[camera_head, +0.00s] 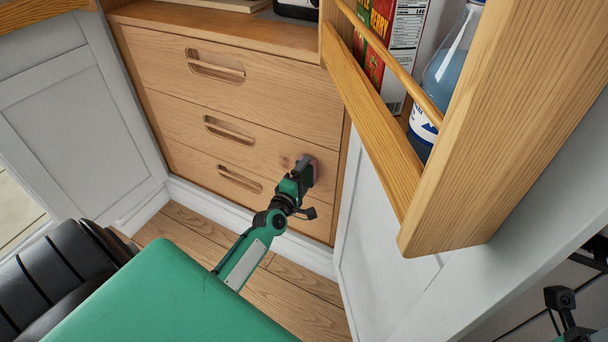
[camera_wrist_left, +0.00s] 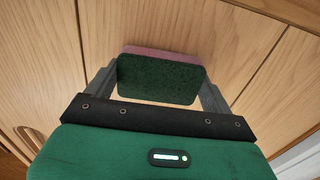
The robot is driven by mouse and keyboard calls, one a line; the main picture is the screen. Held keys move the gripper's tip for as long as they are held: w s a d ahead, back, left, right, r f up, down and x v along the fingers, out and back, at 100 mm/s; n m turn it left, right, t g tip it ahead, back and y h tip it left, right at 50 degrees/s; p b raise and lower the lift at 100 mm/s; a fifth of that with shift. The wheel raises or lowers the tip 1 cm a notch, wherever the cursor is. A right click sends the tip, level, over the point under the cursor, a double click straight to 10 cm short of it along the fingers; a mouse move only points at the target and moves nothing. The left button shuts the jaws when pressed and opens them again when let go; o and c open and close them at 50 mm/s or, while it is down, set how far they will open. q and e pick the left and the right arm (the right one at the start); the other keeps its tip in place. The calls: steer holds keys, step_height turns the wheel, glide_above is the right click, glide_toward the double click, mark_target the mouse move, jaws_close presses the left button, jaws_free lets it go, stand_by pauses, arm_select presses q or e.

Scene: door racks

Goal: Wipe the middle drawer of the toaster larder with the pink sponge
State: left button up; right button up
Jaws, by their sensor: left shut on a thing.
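The toaster larder's middle drawer (camera_head: 185,126) is a wooden front with a slot handle, between the top and bottom drawers. My left gripper (camera_head: 303,176) is shut on the pink sponge (camera_head: 314,167) at the right part of the middle drawer. In the left wrist view the sponge (camera_wrist_left: 160,78) shows a dark green face and a pink layer at the drawer side, between the two fingers of my left gripper (camera_wrist_left: 158,85). It appears to touch the front, though contact is hard to tell. A small reddish-brown mark (camera_head: 285,161) shows left of the sponge. My right gripper (camera_head: 566,305) is partly in view at bottom right.
An open door with a wooden rack (camera_head: 470,190) stands at the right, holding a red box (camera_head: 378,40) and a blue bottle (camera_head: 447,70). A grey-white cabinet panel (camera_head: 75,110) stands at the left. Wooden floor (camera_head: 300,285) lies below the drawers.

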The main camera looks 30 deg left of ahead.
arm_select(q)
steer(key=shift+s+d+p, duration=0.15)
steer(key=shift+s+p, duration=0.15)
steer(key=shift+s, duration=1.15)
steer(key=shift+s+d+p, duration=0.15)
steer(key=shift+s+p, duration=0.1)
steer(key=shift+s, duration=1.15)
steer(key=shift+s, duration=0.1)
steer(key=s, duration=0.2)
steer(key=shift+s+d+p, duration=0.2)
steer(key=shift+s+p, duration=0.1)
steer(key=shift+s, duration=0.1)
